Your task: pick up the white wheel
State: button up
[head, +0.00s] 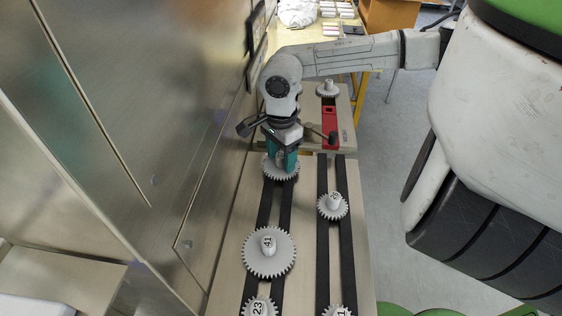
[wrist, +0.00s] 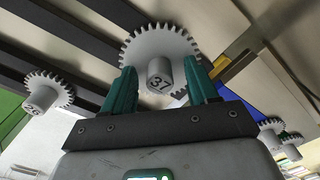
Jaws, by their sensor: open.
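Several pale grey-white toothed wheels with numbered hubs stand on the bench, and colour alone does not single one out. The wheel marked 37 (wrist: 140,50) is ahead of my gripper (wrist: 160,70) in the wrist view, its hub showing between the two green fingers. In the head view this wheel (head: 270,173) is partly hidden beneath my gripper (head: 283,166). My gripper is open, with a finger on each side of the hub. I cannot tell whether the fingers touch it.
Nearer on the belts are wheel 41 (head: 270,262), wheel 23 (head: 259,307) and smaller wheels (head: 332,206) on the right belt. Another wheel (head: 327,91) stands at the far end by a red part (head: 331,125). A metal machine wall (head: 170,110) rises close on the left.

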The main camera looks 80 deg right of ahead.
jog(key=shift+c, duration=0.2)
grip_shut()
dwell(0.3)
jog(key=shift+r, duration=0.1)
jog(key=shift+d+r, duration=0.1)
jog(key=shift+r, duration=0.45)
jog(key=s+a+r+b, duration=0.1)
jog(key=s+a+r, duration=0.1)
jog(key=s+r, duration=0.4)
jog(key=s+a+r+b, duration=0.2)
jog(key=s+r, duration=0.3)
jog(key=s, duration=0.2)
jog(key=shift+s+a+r, duration=0.15)
jog(key=shift+a+r, duration=0.15)
jog(key=shift+r, duration=0.1)
